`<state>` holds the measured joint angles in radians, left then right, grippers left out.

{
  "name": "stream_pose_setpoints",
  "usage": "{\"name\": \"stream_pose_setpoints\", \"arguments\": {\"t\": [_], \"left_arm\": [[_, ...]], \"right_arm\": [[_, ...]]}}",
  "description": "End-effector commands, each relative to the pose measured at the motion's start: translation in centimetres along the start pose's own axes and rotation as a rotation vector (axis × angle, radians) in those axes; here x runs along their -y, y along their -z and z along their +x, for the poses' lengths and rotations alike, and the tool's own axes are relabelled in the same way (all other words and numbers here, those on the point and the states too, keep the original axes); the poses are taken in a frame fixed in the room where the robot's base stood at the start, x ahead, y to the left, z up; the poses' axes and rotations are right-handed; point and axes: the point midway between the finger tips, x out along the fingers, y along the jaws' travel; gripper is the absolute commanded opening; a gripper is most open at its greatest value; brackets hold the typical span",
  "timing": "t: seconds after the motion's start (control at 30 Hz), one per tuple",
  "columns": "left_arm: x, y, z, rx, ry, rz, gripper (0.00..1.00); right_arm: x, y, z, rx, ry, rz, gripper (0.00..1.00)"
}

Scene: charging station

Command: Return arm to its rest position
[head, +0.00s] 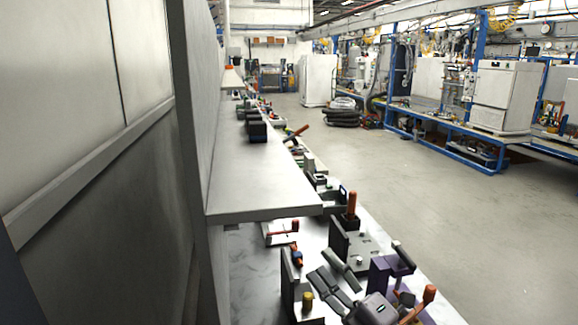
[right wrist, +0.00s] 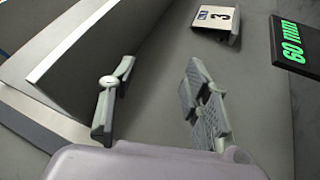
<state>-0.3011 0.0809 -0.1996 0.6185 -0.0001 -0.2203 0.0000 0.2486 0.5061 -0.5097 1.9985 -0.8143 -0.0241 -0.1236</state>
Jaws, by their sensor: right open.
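My right gripper (head: 336,276) is low in the head view, over the lower bench, with its two dark grey fingers spread apart. In the right wrist view the right gripper (right wrist: 160,78) is open, with nothing between its fingers. A plain grey surface lies beyond them. The rest of the right arm is mostly out of sight in the head view. My left gripper is in neither view.
A grey shelf (head: 262,190) juts out beside a tall panel (head: 80,110). Fixtures with orange handles (head: 352,205) line the lower bench. The floor (head: 430,190) at right is clear. The wrist view shows a block labelled 3 (right wrist: 217,18) and a dark sign with green letters (right wrist: 300,45).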

Motion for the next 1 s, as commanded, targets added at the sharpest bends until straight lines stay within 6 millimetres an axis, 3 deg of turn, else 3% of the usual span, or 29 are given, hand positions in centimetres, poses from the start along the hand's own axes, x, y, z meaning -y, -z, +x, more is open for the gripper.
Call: {"name": "stream_pose_setpoints", "arguments": {"t": [0.2, 0.33, 0.5, 0.6, 0.9, 0.97, 1.0], "left_arm": [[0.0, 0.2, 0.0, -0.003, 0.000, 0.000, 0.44], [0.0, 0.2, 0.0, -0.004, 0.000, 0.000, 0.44], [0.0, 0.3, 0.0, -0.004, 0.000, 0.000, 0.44], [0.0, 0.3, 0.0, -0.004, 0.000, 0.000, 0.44], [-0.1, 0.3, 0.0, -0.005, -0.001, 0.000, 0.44], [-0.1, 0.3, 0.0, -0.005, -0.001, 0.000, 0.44], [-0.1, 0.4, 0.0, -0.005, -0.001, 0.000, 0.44]], "right_arm": [[5.2, -5.8, -8.0, 0.540, 0.094, 0.483, 0.44], [10.1, -6.7, -15.3, 0.855, 0.218, 0.743, 0.44], [15.4, -3.8, -25.3, 1.203, 0.419, 1.015, 0.44], [16.9, -1.4, -29.6, 1.341, 0.520, 1.118, 0.44], [18.1, 5.7, -38.8, 1.627, 0.781, 1.318, 0.44], [18.4, 6.8, -40.0, 1.666, 0.824, 1.342, 0.44], [19.6, 6.4, -39.9, 1.663, 0.823, 1.335, 0.44]]}}
